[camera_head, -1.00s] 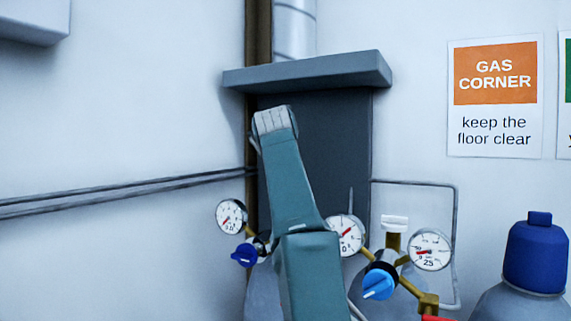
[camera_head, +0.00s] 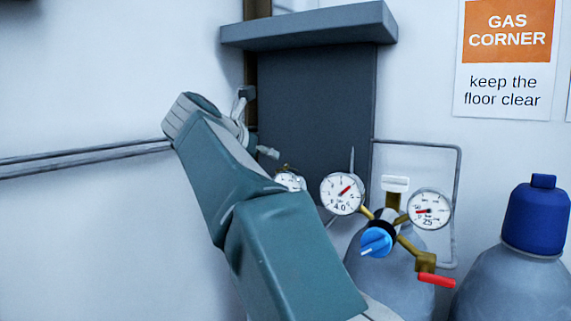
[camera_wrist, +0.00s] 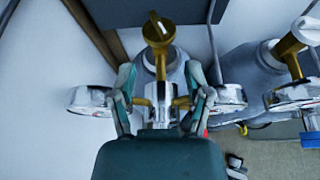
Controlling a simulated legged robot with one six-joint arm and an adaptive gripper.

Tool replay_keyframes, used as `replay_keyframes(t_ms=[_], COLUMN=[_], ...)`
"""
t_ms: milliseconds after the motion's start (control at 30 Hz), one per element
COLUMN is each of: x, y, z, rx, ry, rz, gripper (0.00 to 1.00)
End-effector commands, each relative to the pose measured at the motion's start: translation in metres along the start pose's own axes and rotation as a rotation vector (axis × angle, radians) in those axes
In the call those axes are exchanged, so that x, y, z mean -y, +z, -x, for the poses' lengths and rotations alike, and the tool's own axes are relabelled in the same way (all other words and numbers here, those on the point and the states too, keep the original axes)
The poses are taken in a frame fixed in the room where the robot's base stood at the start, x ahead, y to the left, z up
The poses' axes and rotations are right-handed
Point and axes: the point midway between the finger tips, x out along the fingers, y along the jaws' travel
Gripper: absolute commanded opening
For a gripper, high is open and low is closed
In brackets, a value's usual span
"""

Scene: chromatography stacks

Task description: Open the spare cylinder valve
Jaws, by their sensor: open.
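In the wrist view my gripper (camera_wrist: 161,97) is open. Its two fingers appear on either side of a metal regulator body (camera_wrist: 161,116) on a grey cylinder (camera_wrist: 180,55); contact cannot be told. A brass-yellow valve handle (camera_wrist: 158,30) tops this cylinder, ahead of the fingertips. In the head view my arm hides most of this cylinder; one gauge (camera_head: 290,181) shows beside the arm. My gripper (camera_head: 256,130) is partly hidden there. To the right stands a second cylinder (camera_head: 392,283) with a white valve handle (camera_head: 395,184). No label shows which is the spare.
The second cylinder carries two gauges (camera_head: 343,194), a blue knob (camera_head: 376,242) and a red lever (camera_head: 437,280). A blue-capped cylinder (camera_head: 515,285) stands at far right. A dark panel with a ledge (camera_head: 310,28) is behind.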

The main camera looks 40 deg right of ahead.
Motion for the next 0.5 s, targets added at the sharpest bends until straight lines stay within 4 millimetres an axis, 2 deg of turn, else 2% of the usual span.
replay_keyframes(t_ms=[167,500], x=[0.001,0.000], y=[0.000,0.000], z=[-0.025,-0.086], rx=[-0.003,-0.003], ry=[-0.004,-0.002], rz=[-0.001,0.000], gripper=[0.63,0.63])
